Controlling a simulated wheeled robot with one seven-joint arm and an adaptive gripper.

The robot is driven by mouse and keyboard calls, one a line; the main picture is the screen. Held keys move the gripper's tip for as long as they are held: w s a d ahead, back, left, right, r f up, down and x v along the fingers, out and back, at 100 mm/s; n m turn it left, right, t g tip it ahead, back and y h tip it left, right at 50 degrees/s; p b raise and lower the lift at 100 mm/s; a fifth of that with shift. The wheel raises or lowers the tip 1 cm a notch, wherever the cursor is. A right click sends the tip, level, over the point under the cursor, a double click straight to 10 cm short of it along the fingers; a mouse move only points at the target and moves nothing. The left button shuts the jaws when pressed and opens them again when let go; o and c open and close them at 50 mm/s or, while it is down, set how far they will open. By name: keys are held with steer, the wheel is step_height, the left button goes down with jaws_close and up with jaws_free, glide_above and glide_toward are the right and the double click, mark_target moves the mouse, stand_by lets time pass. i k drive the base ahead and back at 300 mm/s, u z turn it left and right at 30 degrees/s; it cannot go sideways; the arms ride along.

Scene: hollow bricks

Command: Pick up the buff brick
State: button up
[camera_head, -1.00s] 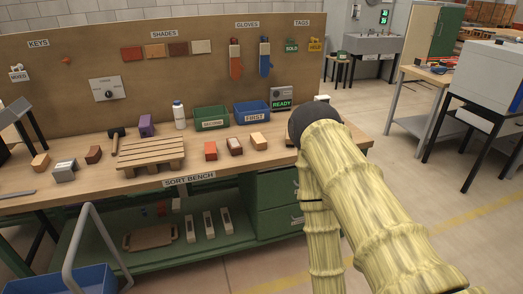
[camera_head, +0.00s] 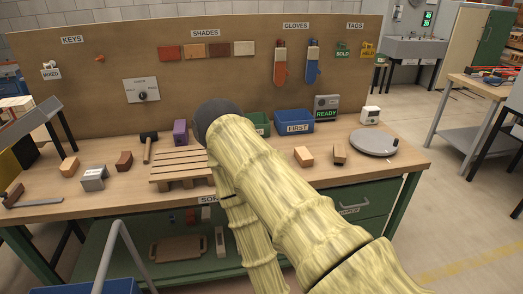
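Two bricks have a tan, buff-like colour. One tan brick (camera_head: 303,156) lies on the bench right of my arm, in front of the blue FIRST bin. Another tan brick (camera_head: 69,167) lies at the left of the bench, beside a grey brick (camera_head: 94,179). I cannot tell for sure which is the buff one. My arm, in a pale yellow sleeve, reaches over the bench middle and ends in a dark round joint. My gripper does not show; it is hidden beyond the arm. The arm covers part of the bench right of the pallet.
The slatted pallet (camera_head: 180,164) lies left of my arm. A dark brown brick (camera_head: 124,160), a hammer (camera_head: 149,146) and a purple block (camera_head: 180,132) are near it. A tan-brown brick (camera_head: 340,153) and a round grey plate (camera_head: 373,142) are at right. The blue bin (camera_head: 293,122) stands behind.

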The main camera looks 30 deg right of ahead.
mark_target(302, 155)
steer(key=u, duration=0.05)
steer(key=i, duration=0.7)
steer(key=z, duration=0.9)
steer(key=i, duration=0.55)
steer(key=z, duration=0.55)
